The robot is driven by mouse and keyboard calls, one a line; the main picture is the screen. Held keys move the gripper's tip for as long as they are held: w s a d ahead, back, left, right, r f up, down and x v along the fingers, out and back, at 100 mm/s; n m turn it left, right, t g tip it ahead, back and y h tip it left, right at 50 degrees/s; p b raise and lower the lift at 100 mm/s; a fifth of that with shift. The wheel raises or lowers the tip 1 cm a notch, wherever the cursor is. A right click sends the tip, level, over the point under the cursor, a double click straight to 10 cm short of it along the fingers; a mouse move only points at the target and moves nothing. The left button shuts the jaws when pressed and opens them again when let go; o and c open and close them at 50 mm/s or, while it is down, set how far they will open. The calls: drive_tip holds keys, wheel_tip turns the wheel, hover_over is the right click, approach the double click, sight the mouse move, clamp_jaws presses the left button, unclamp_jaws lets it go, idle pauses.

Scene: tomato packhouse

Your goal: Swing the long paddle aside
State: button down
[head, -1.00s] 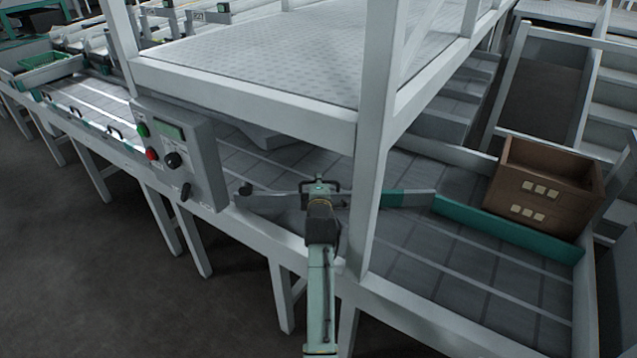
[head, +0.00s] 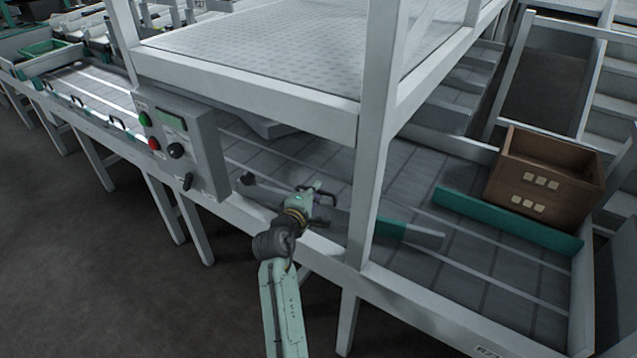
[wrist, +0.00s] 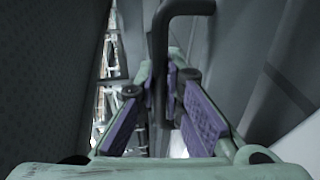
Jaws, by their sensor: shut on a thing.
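The long paddle (head: 415,234) is a grey bar with a teal patch, lying slantwise over the grey belt. It runs from a dark knob (head: 247,180) on the left, behind the white post, to a free end at right, apart from the teal guard. My gripper (head: 317,192) is at the paddle's dark handle (head: 331,198), left of the post. In the wrist view, the dark bent handle (wrist: 160,45) passes between the purple pads of my gripper (wrist: 168,95), which is shut on it. The post and gripper hide part of the paddle.
A white post (head: 374,150) stands close to the right of my gripper. A grey control box (head: 190,150) with buttons is on the left. A brown crate (head: 545,175) sits behind a teal guard (head: 505,222). Bare belt lies between guard and near edge.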

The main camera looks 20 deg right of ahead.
drive_tip(key=s+a+m+g+h, duration=0.1)
drive_tip(key=s+a+m+g+h+b, duration=0.1)
drive_tip(key=s+a, duration=0.1)
drive_tip(key=shift+s+a+f+m+g, duration=0.1)
drive_tip(key=shift+s+a+m+g, duration=0.05)
drive_tip(key=shift+a+m+g, duration=0.15)
idle(0.3)
drive_tip(key=c, duration=1.7)
unclamp_jaws()
drive_tip(key=v, duration=1.2)
drive_tip(key=shift+a, duration=0.1)
